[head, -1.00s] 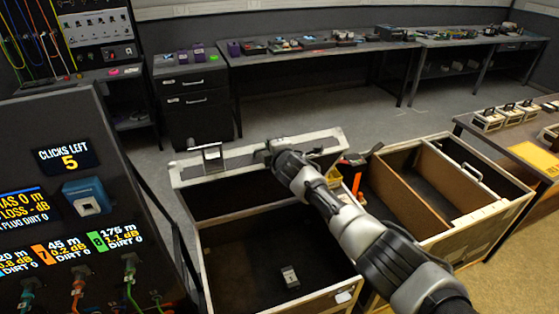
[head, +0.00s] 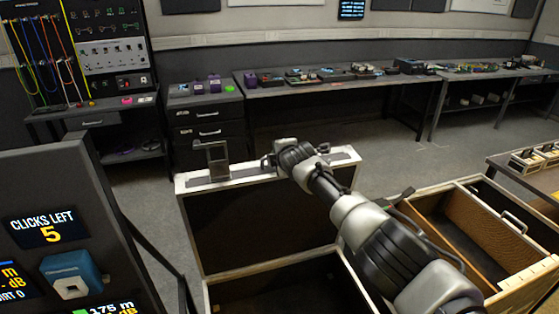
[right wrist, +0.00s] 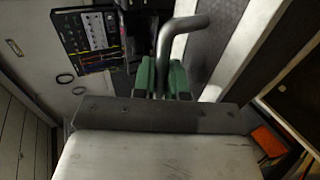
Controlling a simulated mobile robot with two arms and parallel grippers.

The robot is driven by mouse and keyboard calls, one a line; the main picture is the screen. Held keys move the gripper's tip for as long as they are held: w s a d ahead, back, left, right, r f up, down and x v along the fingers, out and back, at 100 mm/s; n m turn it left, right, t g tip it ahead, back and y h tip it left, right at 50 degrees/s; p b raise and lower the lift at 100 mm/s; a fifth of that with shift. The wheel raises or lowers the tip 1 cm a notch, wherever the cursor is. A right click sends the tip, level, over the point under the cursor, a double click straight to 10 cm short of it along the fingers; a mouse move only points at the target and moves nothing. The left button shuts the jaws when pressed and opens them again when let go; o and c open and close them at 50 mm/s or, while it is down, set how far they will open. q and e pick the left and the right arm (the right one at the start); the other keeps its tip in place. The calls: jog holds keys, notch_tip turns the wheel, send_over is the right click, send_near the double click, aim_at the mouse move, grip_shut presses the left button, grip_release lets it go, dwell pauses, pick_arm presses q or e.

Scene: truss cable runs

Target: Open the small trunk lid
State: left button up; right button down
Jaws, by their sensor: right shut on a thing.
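The small trunk (head: 208,290) stands open in the lower middle of the head view. Its lid (head: 225,235) stands up along the far side, with the dark inner face toward me and a pale frame around it. A metal bracket (head: 216,160) sticks up at the left of the lid's top edge. My right gripper (head: 272,161) is at the middle of that top edge. In the right wrist view, its green fingertips (right wrist: 163,80) are shut on a grey bent bar, the lid handle (right wrist: 180,32). My forearm hides the lid's right part. My left gripper is not in view.
A larger case (head: 540,268) with wooden dividers stands open at right, close to my arm. A dark panel with a screen (head: 42,234) stands at left. A long bench (head: 300,86) lies behind, with clear floor (head: 400,160) before it.

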jog(key=shift+f, duration=0.15)
jog(key=c, duration=1.2)
grip_release()
jog(key=shift+r, duration=0.2)
jog(key=shift+s+d+r+p, duration=0.15)
jog(key=shift+s+r+p, duration=0.2)
jog(key=shift+p, duration=0.15)
jog(key=shift+s+d+r+p, duration=0.2)
jog(key=shift+s+d+p, duration=0.05)
jog(key=shift+s+p, duration=0.25)
jog(key=shift+s+d, duration=0.1)
jog(key=shift+s, duration=0.3)
jog(key=b+v, duration=0.1)
jog(key=v, duration=0.6)
jog(key=shift+s+r+b, duration=0.15)
jog(key=shift+s+b, duration=0.15)
jog(key=shift+s, duration=0.05)
